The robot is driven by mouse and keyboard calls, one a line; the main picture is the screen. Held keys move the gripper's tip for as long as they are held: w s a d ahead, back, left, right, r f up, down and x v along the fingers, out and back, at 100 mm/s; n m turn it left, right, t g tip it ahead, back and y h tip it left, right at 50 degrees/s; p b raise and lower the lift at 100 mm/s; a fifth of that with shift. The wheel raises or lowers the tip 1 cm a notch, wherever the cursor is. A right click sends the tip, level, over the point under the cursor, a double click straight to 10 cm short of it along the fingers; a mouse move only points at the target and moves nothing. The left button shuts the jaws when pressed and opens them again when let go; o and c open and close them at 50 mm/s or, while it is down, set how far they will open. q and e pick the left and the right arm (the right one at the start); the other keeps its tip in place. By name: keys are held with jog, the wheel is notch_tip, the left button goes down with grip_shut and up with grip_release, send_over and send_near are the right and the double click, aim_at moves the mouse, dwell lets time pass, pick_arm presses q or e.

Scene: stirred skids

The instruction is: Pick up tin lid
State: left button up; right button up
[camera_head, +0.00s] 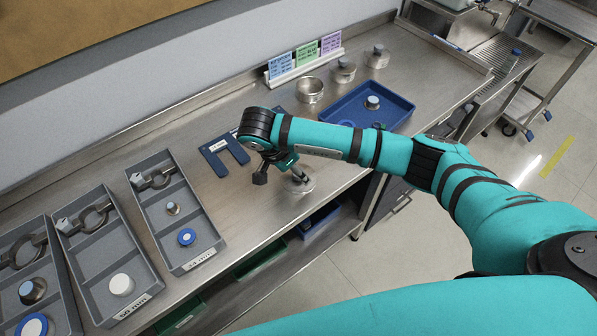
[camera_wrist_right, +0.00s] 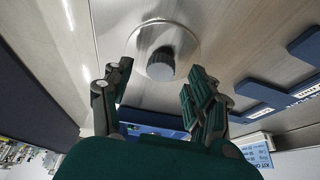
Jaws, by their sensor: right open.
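The tin lid (camera_head: 306,187) is a round, flat, silvery disc lying on the steel counter. In the right wrist view the lid (camera_wrist_right: 186,38) shows a ribbed dark grey knob (camera_wrist_right: 160,65) on top. My right gripper (camera_head: 280,176) is low over the counter at the lid, with its fingers partly covering it in the head view. In the right wrist view the gripper (camera_wrist_right: 155,88) is open and empty, with the knob just beyond the fingertips, roughly between them. Contact cannot be told. My left gripper is not in view.
An open tin (camera_head: 309,91) and two knobbed, lidded tins (camera_head: 343,75) (camera_head: 377,60) stand near the wall. A blue tray (camera_head: 335,117) lies beyond my arm. A blue notched plate (camera_head: 213,158) and several grey trays (camera_head: 193,262) lie to the left. The counter's front edge is close to the lid.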

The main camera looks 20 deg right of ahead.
jog(key=shift+x, duration=0.9)
jog(key=shift+c, duration=0.3)
grip_shut()
jog(key=shift+r, duration=0.2)
